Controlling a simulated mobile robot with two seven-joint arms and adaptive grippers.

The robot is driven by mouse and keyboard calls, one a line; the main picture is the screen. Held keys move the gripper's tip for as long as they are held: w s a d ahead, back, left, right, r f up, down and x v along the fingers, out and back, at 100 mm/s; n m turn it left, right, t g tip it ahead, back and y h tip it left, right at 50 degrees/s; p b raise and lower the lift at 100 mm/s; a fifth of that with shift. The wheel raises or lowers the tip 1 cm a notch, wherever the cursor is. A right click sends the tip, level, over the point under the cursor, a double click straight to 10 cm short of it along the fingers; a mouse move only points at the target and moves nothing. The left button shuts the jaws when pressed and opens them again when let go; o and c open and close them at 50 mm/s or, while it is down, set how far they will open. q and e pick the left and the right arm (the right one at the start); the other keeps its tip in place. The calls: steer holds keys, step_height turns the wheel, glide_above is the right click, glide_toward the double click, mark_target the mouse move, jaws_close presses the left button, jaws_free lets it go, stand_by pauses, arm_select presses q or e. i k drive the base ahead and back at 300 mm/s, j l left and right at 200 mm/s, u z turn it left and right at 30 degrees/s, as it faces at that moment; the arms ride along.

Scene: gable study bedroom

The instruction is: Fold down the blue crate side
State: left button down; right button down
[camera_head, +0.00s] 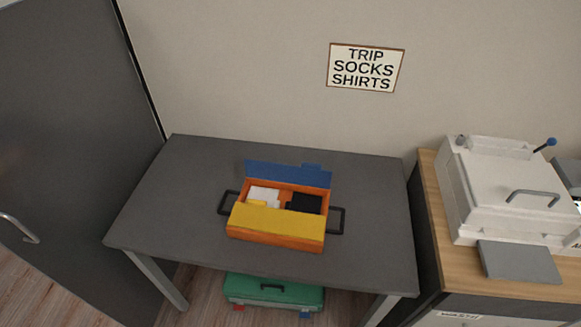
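An orange crate (276,240) stands near the middle of the dark grey table (178,207). Its blue side (288,174) is at the back and stands up above the crate's rim, seeming to lean back a little. A yellow side (276,222) lies over the front part of the crate. Between them, a white item (263,194) and a black item (306,202) show inside. Black handles stick out at the crate's left (226,203) and right (337,221) ends. Neither of my grippers shows in the head view.
A green case (272,292) lies on the floor under the table. A wooden-topped cabinet (429,185) with a white machine (508,190) stands at the right. A sign (365,68) hangs on the wall. The table is clear around the crate.

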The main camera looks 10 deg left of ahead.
mark_target(309, 174)
steer(key=j+z, duration=0.3)
steer(key=z, duration=0.15)
steer(key=j+z, duration=0.35)
steer(key=z, duration=0.15)
steer(key=i, duration=0.05)
